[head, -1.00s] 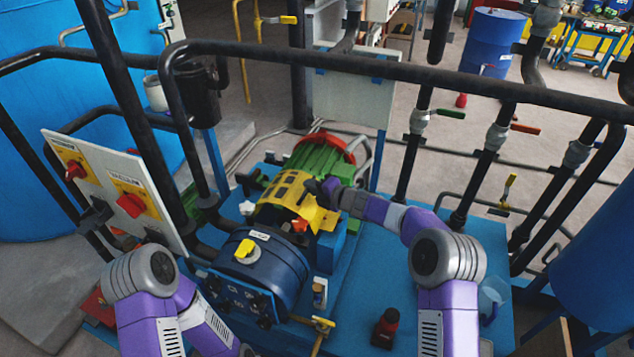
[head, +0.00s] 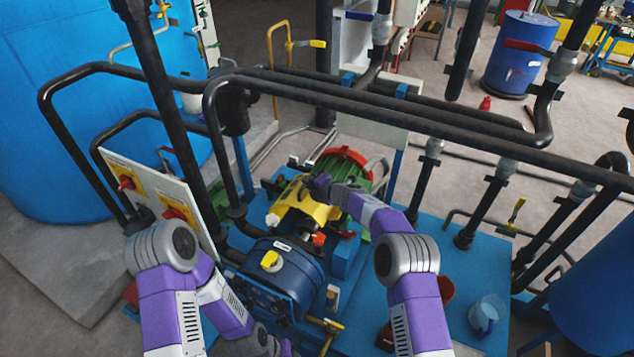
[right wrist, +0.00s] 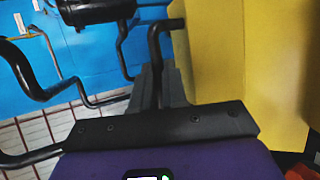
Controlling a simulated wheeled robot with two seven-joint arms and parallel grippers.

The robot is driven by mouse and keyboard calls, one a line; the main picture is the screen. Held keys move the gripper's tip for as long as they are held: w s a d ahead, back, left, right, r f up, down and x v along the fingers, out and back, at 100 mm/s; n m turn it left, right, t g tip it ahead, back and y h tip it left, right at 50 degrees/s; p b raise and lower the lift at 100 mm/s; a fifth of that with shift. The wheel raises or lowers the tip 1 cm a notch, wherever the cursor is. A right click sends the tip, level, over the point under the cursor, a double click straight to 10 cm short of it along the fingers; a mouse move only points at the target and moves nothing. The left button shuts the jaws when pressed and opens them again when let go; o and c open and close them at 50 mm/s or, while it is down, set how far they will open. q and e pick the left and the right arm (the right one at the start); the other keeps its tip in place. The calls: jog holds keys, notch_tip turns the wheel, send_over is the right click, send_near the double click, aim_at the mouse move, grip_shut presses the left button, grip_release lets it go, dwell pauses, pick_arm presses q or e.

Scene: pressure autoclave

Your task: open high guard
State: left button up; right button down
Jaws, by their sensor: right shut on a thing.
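The yellow guard (head: 302,208) sits between the blue pump (head: 272,272) and the green motor (head: 340,170) in the head view. It is raised and tilted towards the motor, and an orange-red part and the shaft area show below it. My right gripper (head: 318,187) is shut at the guard's upper edge. In the right wrist view the yellow guard (right wrist: 217,55) fills the right side beside the dark fingers (right wrist: 158,85); the exact grip contact is hidden. My left arm is bent at the lower left, and its gripper is not in view.
A black pipe rail (head: 400,120) crosses above the machine. A switch panel (head: 150,200) stands at the left by a blue tank (head: 80,110). Vertical pipes with valves stand at the right. A cup (head: 484,315) is on the blue base at the right.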

jog(key=shift+w+a+r+p, duration=0.4)
jog(key=shift+a+r+p, duration=0.3)
jog(key=shift+a, duration=0.15)
jog(key=c, duration=1.2)
grip_release()
jog(key=shift+o, duration=0.2)
jog(key=shift+f, duration=0.1)
jog(key=shift+s+d, duration=0.1)
jog(key=shift+s+d, duration=0.25)
jog(key=shift+d, duration=0.1)
jog(key=b+v, duration=0.2)
jog(key=v, duration=0.4)
jog(key=shift+s+r, duration=0.25)
jog(key=shift+d, duration=0.1)
